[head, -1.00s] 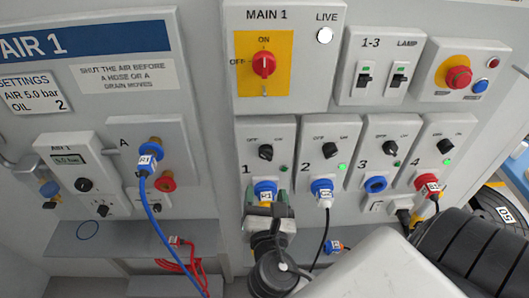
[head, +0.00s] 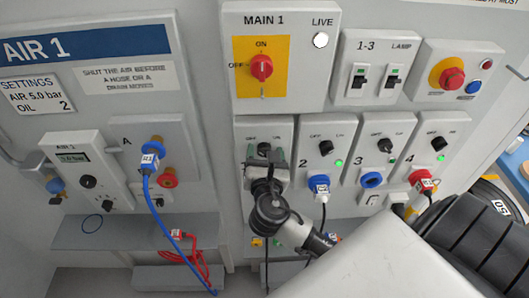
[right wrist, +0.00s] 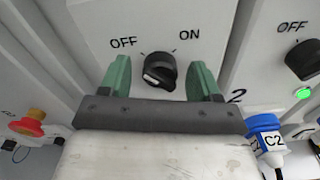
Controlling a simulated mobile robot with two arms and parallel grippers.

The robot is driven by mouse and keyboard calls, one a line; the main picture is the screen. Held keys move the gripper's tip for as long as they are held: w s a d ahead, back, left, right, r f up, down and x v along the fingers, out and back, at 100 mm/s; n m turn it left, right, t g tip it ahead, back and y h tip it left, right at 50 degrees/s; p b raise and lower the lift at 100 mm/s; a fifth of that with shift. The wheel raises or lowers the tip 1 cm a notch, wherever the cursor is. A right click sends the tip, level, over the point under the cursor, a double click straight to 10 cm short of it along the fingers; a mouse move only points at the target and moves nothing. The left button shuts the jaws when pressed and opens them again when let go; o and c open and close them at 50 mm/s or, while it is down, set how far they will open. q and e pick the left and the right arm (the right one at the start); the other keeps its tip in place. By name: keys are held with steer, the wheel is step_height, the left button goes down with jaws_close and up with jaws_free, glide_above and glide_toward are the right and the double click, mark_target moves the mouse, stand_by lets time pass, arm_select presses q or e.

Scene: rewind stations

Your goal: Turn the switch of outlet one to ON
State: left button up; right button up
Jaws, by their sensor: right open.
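The black knob switch of outlet one (right wrist: 160,72) sits between OFF at upper left and ON at upper right in the right wrist view. Its pale end faces lower left. In the head view its top (head: 264,148) shows just above my right gripper (head: 265,168). My right gripper is open, its two green fingers (right wrist: 161,80) on either side of the knob, with gaps visible. The outlet one panel (head: 285,128) is partly covered by my gripper, which hides its socket. My left gripper is not in view.
To the right are the outlet two switch (head: 326,148) and its blue plug (head: 319,184), close beside my arm. The main switch box (head: 320,75) is above. The AIR 1 panel (head: 100,90), with a blue hose (head: 158,215), stands left. A ledge (head: 110,235) runs below.

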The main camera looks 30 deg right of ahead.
steer(key=c, duration=0.9)
steer(key=shift+m, duration=0.3)
steer(key=m+b, duration=0.1)
steer(key=m, duration=0.2)
steer(key=shift+f+m, duration=0.1)
steer(key=shift+m, duration=0.2)
steer(key=m+b, duration=0.2)
steer(key=m, duration=0.2)
steer(key=shift+m, duration=0.3)
steer(key=m+b, duration=0.2)
steer(key=m, duration=0.2)
steer(key=shift+m, duration=0.3)
steer(key=shift+m+b, duration=0.75)
steer(key=shift+m, duration=1.55)
